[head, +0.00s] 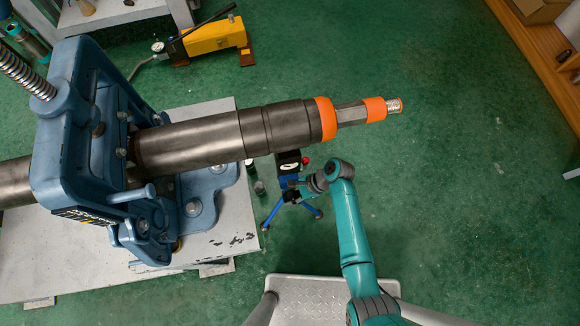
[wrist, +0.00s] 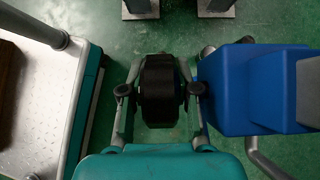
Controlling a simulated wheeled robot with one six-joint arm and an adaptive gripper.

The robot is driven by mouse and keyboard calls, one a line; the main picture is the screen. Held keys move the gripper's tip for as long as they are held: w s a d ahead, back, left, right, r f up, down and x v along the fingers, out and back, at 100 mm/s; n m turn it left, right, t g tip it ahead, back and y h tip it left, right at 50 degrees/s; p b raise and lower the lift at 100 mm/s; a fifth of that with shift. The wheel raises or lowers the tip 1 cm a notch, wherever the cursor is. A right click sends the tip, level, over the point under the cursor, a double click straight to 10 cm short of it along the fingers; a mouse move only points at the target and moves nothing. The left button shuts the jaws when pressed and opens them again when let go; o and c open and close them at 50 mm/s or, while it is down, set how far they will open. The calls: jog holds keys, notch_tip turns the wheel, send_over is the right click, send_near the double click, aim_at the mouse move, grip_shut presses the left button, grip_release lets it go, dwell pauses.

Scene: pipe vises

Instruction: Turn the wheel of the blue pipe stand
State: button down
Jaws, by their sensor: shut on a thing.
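The blue pipe stand (head: 285,183) stands on the green floor under the long steel pipe (head: 205,142), on splayed blue legs. In the wrist view, a blue body (wrist: 238,92), which looks like the stand's, fills the right side. The stand's wheel (wrist: 160,92) is black and lies between my two fingers. My gripper (head: 295,193) is at the stand's near right side. In the wrist view my gripper (wrist: 160,94) is shut on the wheel, one finger on each side. In the head view the wheel is mostly hidden by my gripper.
A large blue pipe vise (head: 75,130) clamps the pipe on a grey table (head: 225,243) at left. The pipe's orange-ringed end (head: 326,118) reaches out above the stand. A yellow pump (head: 213,37) is at the back.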

jog(key=shift+w+r+g+y, duration=0.1)
jog(key=shift+g+y, duration=0.3)
jog(key=shift+y, duration=0.8)
jog(key=c, duration=1.1)
grip_release()
jog(key=shift+d, duration=0.15)
jog(key=v, duration=1.2)
